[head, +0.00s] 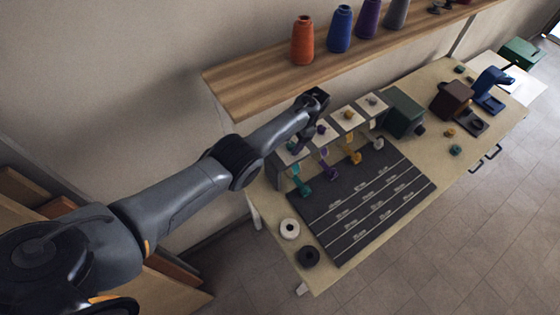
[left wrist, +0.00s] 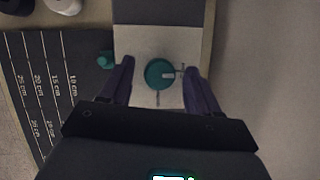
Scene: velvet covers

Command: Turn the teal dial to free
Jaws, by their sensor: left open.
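The teal dial (left wrist: 160,73) is a round knob on a white plate (left wrist: 158,42) in the left wrist view. A pale pointer mark on it points to the right of that picture, and dark tick marks lie to the right and below. My left gripper (left wrist: 159,65) is open, with one purple-looking finger on each side of the dial. I see a gap on both sides, and no clear contact. In the head view the left hand (head: 304,132) is over the leftmost unit of the row and mostly hides the teal dial. No lettering on the plate is readable.
Other units carry a purple dial (head: 321,129), a yellow dial (head: 348,114) and a grey dial (head: 372,100). Below hang a teal fitting (head: 302,186) and similar coloured ones. A dark ruled mat (head: 370,205) lies in front. A wooden shelf (head: 250,91) with thread cones overhangs behind.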

